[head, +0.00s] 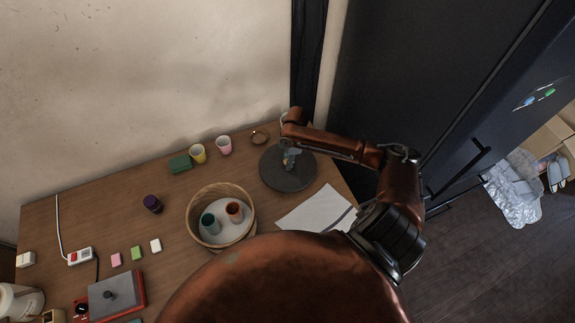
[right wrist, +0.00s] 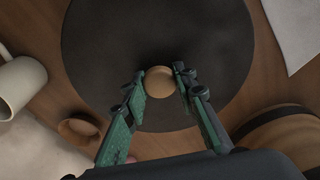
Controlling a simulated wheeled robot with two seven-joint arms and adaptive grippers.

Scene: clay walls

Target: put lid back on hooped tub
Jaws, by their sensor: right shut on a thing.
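The lid (head: 273,176) is a dark grey disc at the right end of the wooden table. In the right wrist view the lid (right wrist: 215,100) has a tan round knob (right wrist: 158,80). My right gripper (head: 290,157) is over its middle. In the right wrist view its green fingers (right wrist: 160,82) are shut on the knob, one on each side. I cannot tell whether the lid is touching the table. The hooped tub (head: 250,223) stands open to the left of the lid, with a teal cup (head: 209,223) and an orange-red cup (head: 235,211) inside. My left gripper is out of view.
A small brown dish (head: 259,136), a pink cup (head: 224,145) and a yellow cup (head: 198,154) stand behind the tub. A white mug (right wrist: 20,85) is near the lid. Paper (head: 312,208) lies in front of the lid. A purple object (head: 152,203) is left of the tub.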

